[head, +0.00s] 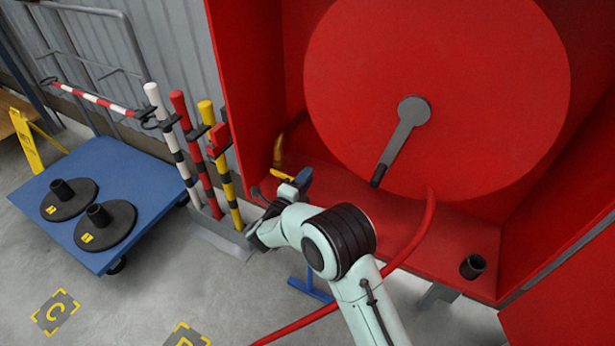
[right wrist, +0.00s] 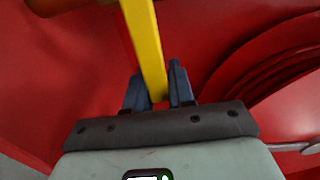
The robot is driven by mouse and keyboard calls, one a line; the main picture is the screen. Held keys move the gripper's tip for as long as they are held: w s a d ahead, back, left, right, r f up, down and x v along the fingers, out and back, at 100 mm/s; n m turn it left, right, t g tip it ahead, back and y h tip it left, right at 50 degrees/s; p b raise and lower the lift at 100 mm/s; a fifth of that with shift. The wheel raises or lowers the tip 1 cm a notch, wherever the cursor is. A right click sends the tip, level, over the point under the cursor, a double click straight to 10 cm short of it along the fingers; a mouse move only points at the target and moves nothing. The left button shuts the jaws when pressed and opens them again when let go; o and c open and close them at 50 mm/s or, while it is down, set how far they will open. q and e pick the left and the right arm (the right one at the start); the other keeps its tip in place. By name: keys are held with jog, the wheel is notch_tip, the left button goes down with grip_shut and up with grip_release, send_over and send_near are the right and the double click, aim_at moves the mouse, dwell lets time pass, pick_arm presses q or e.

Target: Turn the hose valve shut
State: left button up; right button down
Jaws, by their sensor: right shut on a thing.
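The hose valve's yellow lever (head: 282,174) shows at the lower left of the red reel cabinet, below a brass pipe (head: 290,140). In the right wrist view the lever (right wrist: 147,45) runs down between the two blue fingers of my right gripper (right wrist: 158,88). The gripper is shut on it, near the lever's end. In the head view my right gripper (head: 294,184) is at the cabinet's front left edge, and my wrist hides part of it. The valve body is mostly hidden. My left gripper is not in view.
The red hose reel (head: 470,80) with its grey crank (head: 400,140) fills the cabinet. Striped posts (head: 222,150) stand close to the left, beside a blue cart (head: 140,190) with black bases. Floor at the lower left is clear.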

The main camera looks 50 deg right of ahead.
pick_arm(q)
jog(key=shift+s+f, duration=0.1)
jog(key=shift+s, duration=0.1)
pick_arm(e)
jog(key=shift+f, duration=0.1)
jog(key=shift+a, duration=0.1)
jog(key=c, duration=1)
grip_release()
jog(key=shift+c, duration=0.2)
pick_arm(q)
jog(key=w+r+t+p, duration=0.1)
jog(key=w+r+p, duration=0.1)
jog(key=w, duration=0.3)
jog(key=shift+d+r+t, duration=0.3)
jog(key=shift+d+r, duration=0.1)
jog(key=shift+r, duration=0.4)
pick_arm(e)
jog(key=v, duration=1.3)
jog(key=shift+a, duration=0.15)
